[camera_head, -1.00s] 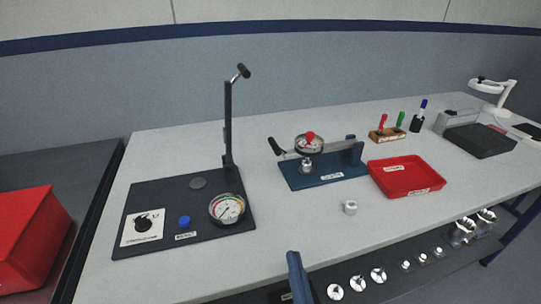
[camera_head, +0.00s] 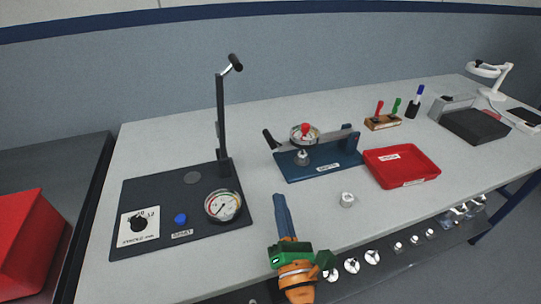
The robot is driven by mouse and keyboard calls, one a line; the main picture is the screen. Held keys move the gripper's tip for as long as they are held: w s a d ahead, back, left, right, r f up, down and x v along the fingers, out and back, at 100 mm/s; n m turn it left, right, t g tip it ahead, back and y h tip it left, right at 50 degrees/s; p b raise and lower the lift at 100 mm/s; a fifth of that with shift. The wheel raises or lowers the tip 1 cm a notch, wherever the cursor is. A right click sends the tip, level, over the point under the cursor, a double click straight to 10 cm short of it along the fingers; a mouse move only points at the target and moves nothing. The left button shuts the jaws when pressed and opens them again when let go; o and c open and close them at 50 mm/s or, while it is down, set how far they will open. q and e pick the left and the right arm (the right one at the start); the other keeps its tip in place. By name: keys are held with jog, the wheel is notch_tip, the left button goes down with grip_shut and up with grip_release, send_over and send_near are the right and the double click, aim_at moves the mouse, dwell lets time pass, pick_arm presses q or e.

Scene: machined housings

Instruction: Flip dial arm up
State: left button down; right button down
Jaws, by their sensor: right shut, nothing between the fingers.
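The dial arm (camera_head: 330,138) is a grey bar lying about level over a blue base plate (camera_head: 322,169). It carries a round dial with a red centre (camera_head: 304,131), and a black handle (camera_head: 269,138) sticks out at its left end. A small metal part (camera_head: 302,158) stands under the dial; I cannot tell if they touch. My right gripper (camera_head: 281,198) comes in from the bottom with its blue fingers shut and empty, in front of the blue base and apart from the arm. My left gripper is not in view.
A dark plate (camera_head: 145,185) at left holds a tall upright lever (camera_head: 220,110), gauge (camera_head: 222,205), knob and blue button. A loose metal part (camera_head: 347,199) and red tray (camera_head: 400,164) lie right of my gripper. Metal parts sit on a lower shelf along the front.

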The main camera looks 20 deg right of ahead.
jog(key=p+x, duration=0.1)
jog(key=x, duration=1.1)
jog(key=shift+p, duration=0.3)
